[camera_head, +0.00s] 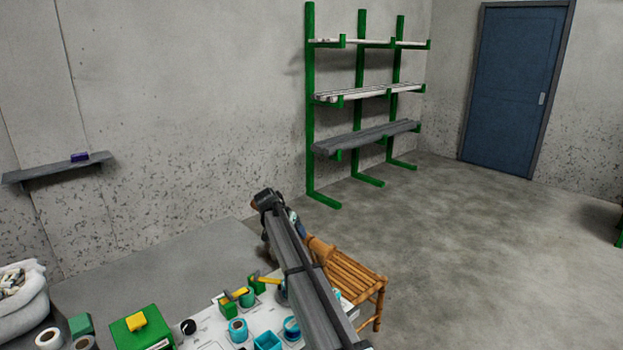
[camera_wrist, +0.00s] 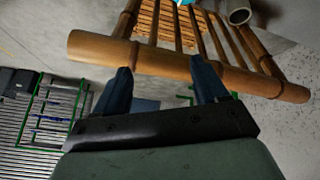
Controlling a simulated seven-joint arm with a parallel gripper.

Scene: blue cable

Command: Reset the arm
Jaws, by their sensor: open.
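My gripper (camera_wrist: 160,68) shows in the wrist view with its two dark blue fingers spread apart and nothing between them. A bamboo stool (camera_wrist: 175,58) fills the top of that view, and its thick rail passes just beyond the fingertips in the picture. I cannot tell whether they touch. In the head view my arm reaches up from the bottom edge, over the right end of the worktable (camera_head: 190,262) and in front of the stool (camera_head: 355,275). The fingers are not clearly visible there. I cannot make out a blue cable in either view.
The table holds a green box (camera_head: 140,332), a teal cup (camera_head: 238,330), rolls of tape (camera_head: 48,338) and a white sack (camera_head: 22,305). A green rack (camera_head: 360,100) stands at the back wall, left of a blue door (camera_head: 515,85).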

